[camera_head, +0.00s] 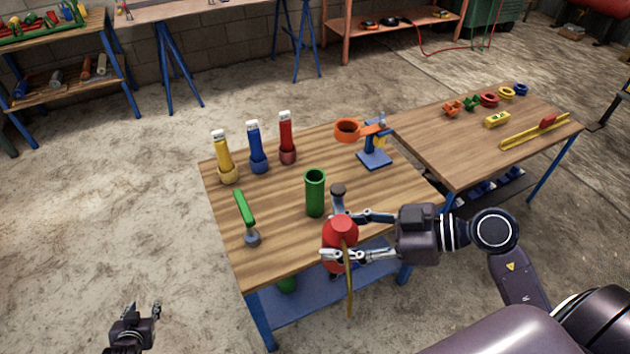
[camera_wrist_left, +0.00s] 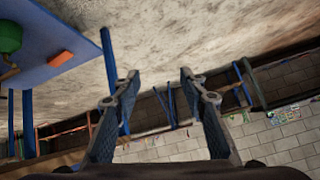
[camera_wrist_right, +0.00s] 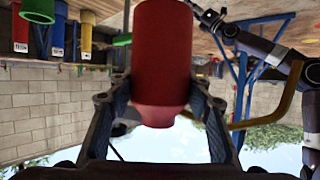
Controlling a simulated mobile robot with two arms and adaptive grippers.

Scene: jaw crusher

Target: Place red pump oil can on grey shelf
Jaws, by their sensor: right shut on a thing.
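The red pump oil can (camera_head: 340,232) is held between the fingers of my right gripper (camera_head: 330,236), at the front edge of the near wooden table. A brass-coloured tube (camera_head: 350,285) reaches from it toward the viewer. In the right wrist view the red can body (camera_wrist_right: 162,60) sits between both fingers. My left gripper (camera_head: 143,310) is low at the left, away from the table. Its fingers are apart and empty in the left wrist view (camera_wrist_left: 160,85). A dark grey shelf (camera_head: 470,211) lies under the right table, partly hidden by my right arm.
On the near table (camera_head: 285,225) stand yellow (camera_head: 224,158), blue (camera_head: 257,148) and red (camera_head: 287,138) bottles, a green cup (camera_head: 315,192), a green-handled tool (camera_head: 245,215) and a blue stand (camera_head: 374,158). A blue lower shelf (camera_head: 325,300) is underneath. Floor at left is clear.

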